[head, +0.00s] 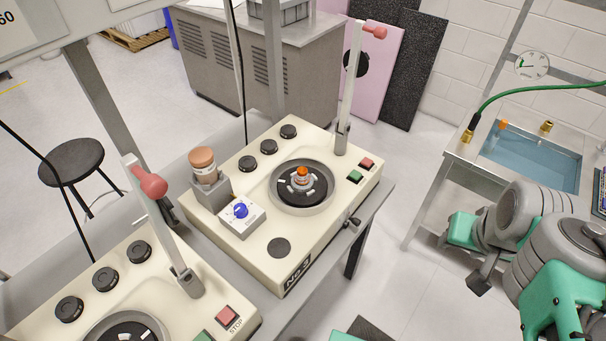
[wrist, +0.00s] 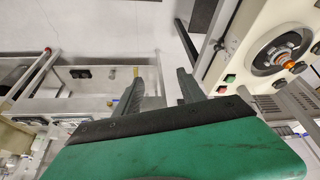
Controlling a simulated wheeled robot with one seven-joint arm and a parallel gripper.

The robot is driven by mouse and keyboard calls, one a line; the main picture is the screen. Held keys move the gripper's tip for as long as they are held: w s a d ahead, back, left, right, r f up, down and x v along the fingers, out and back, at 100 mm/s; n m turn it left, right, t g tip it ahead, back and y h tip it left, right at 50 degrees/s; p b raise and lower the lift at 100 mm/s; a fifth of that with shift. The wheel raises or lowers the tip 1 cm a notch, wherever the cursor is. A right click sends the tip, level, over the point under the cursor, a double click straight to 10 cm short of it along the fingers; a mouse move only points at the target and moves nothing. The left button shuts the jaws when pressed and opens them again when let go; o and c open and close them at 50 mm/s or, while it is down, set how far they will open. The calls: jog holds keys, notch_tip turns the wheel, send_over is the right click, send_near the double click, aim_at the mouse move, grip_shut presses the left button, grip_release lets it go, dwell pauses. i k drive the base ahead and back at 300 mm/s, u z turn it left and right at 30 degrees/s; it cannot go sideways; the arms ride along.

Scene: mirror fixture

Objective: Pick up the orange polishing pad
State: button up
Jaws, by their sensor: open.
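A small orange piece (head: 302,171) sits on top of a pale round stack at the centre of the dark turntable (head: 318,188) on the cream machine marked No 3. It is the likeliest orange pad, but too small to make out fully. In the wrist view an orange round piece (wrist: 290,64) shows on the same turntable at the upper right. My gripper (wrist: 170,68) is open, with two dark fingers apart and nothing between them. It is well away from the orange piece. The head view shows my arm at the right, with the fingertips not clearly visible.
An upright post with a red knob (head: 375,31) stands behind the turntable. A second cream machine (head: 225,300) is at lower left. A water basin (head: 535,160) is at right.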

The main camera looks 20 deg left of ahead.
aim_at(302, 178)
jog(key=z, duration=1.15)
jog(key=i, duration=0.7)
jog(key=u, duration=4.1)
